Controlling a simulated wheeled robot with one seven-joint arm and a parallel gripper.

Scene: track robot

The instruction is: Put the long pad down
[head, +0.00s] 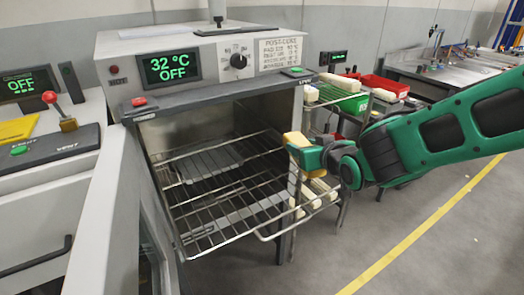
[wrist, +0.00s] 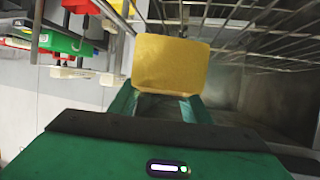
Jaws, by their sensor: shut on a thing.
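My gripper (head: 305,152) is shut on a yellow pad (head: 294,139), at the right side of the open oven's mouth in the head view. In the wrist view the yellow pad (wrist: 170,62) shows end-on between my fingers (wrist: 160,105), so its length is hidden there. The oven (head: 215,75) reads 32 °C OFF. Its wire rack (head: 215,205) is pulled out partway to the front. The pad is near the rack's right edge; I cannot tell its height above the rack.
A wire cart (head: 335,105) with a green bin (head: 352,103), a red tray (head: 384,84) and cream blocks stands behind my gripper. More cream blocks (head: 318,192) lie low beside the oven. A grey bench (head: 455,75) is at the back right. The front of the rack is clear.

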